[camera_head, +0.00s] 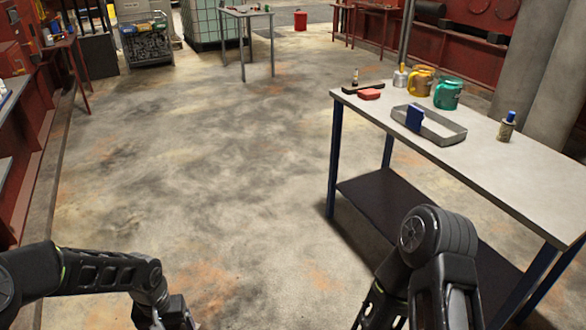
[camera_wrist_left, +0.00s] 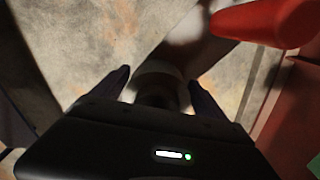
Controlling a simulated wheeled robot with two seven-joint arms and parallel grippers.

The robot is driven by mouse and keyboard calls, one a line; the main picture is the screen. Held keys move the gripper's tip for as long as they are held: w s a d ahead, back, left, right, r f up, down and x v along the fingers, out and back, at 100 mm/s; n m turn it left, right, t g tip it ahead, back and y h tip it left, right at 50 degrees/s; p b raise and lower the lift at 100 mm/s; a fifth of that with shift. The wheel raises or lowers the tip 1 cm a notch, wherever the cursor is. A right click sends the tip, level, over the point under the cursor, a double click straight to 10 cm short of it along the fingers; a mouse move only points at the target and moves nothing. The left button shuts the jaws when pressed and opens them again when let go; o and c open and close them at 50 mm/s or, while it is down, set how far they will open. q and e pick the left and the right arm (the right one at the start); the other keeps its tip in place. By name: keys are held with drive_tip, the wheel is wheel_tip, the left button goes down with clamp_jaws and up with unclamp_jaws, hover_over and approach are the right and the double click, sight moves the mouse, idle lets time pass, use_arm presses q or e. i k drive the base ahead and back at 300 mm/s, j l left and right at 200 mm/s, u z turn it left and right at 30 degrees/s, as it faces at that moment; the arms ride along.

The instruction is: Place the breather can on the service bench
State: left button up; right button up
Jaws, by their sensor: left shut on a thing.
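My left gripper (camera_head: 166,314) is low at the bottom edge of the head view, above the floor, and partly cut off. In the left wrist view its two fingers (camera_wrist_left: 160,88) are closed around a pale, round-ended thing (camera_wrist_left: 158,72), dark and blurred, which I take to be the breather can. The head view does not show what it holds. A grey-topped bench (camera_head: 490,157) with blue legs, likely the service bench, stands at the right, well away from my left gripper. My right arm shows in front of it; its gripper is out of view.
The bench's near right top is bare. A red-orange thing (camera_wrist_left: 270,22) is near the left gripper.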

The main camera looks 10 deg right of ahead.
sight(511, 174)
drive_tip(key=z, duration=2.7)
drive_tip(key=i+j, duration=1.05)
drive_tip(key=j+u, duration=0.05)
drive_tip(key=j, duration=0.05)
